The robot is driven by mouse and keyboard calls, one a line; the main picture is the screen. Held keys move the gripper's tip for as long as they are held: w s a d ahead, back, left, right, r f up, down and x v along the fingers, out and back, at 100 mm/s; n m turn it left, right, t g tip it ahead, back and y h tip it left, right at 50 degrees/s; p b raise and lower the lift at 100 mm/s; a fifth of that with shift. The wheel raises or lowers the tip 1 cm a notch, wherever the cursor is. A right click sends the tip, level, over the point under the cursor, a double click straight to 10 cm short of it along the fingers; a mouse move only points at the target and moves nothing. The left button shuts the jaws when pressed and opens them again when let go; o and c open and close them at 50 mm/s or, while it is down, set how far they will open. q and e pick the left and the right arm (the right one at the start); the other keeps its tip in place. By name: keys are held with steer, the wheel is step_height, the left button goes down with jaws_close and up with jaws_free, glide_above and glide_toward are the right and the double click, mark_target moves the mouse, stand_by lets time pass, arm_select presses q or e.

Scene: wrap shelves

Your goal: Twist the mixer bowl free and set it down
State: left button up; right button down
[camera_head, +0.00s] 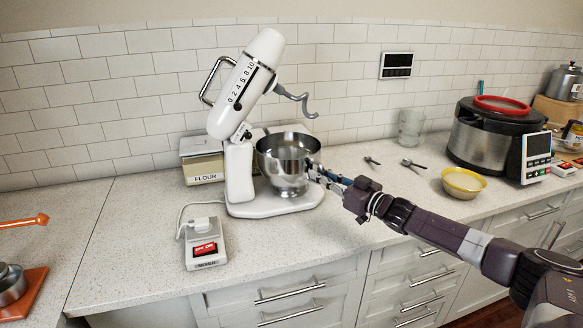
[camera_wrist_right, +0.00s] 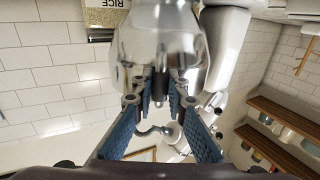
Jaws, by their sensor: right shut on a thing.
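The white stand mixer (camera_head: 240,165) stands on the counter with its head tilted up and its hook (camera_head: 300,99) raised clear of the bowl. The steel mixer bowl (camera_head: 286,175) sits upright on the mixer's base (camera_head: 262,209), with something pale inside. My right gripper (camera_head: 318,172) reaches in from the right and is shut at the bowl's right side. In the right wrist view my gripper's blue-padded fingers (camera_wrist_right: 160,103) are close against the shiny bowl (camera_wrist_right: 158,45). The exact part gripped is hard to make out. My left gripper is not in view.
A yellow bowl (camera_head: 463,183), a glass (camera_head: 411,128) and a large cooker (camera_head: 486,135) stand to the right.

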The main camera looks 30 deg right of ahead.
mark_target(313, 156)
steer(key=shift+r+p, duration=1.95)
steer(key=shift+r, duration=0.5)
steer(key=shift+f, duration=0.1)
